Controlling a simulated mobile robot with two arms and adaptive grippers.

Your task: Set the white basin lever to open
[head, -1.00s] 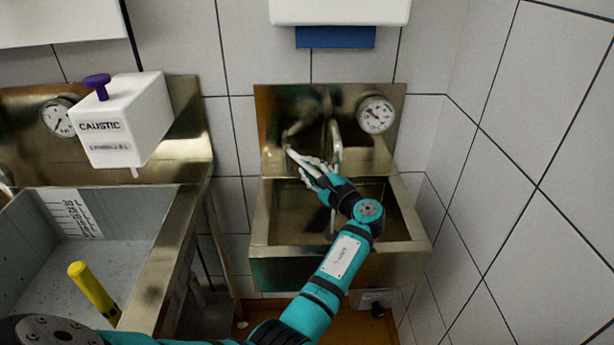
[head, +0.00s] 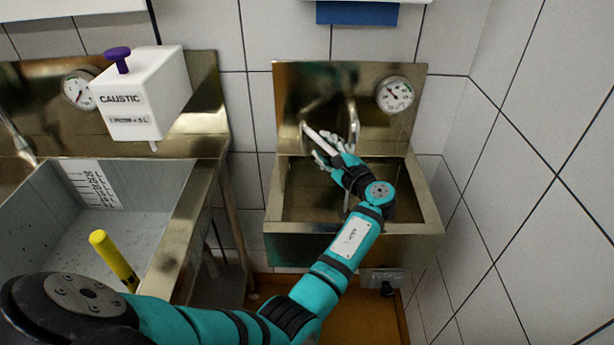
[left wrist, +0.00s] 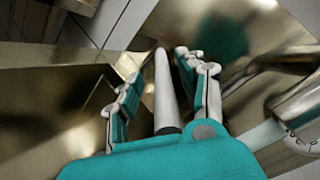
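The white lever (head: 318,136) is a slim stick at the back of the small metal basin (head: 428,213), slanting up to the left. My left gripper (head: 336,146) is at the lever, over the basin's back part. In the left wrist view the lever (left wrist: 165,92) runs between the two fingers of the left gripper (left wrist: 160,70), with gaps on both sides, so the gripper looks open around it. The lever's lower end is hidden by the gripper. My right gripper is not in view.
A curved metal spout (head: 352,117) stands just right of the lever, close to the fingers. A round gauge (head: 394,95) is on the backsplash. On the left are a larger sink (head: 180,215), a caustic box (head: 150,95) and a yellow-handled item (head: 113,258). A tiled wall closes the right side.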

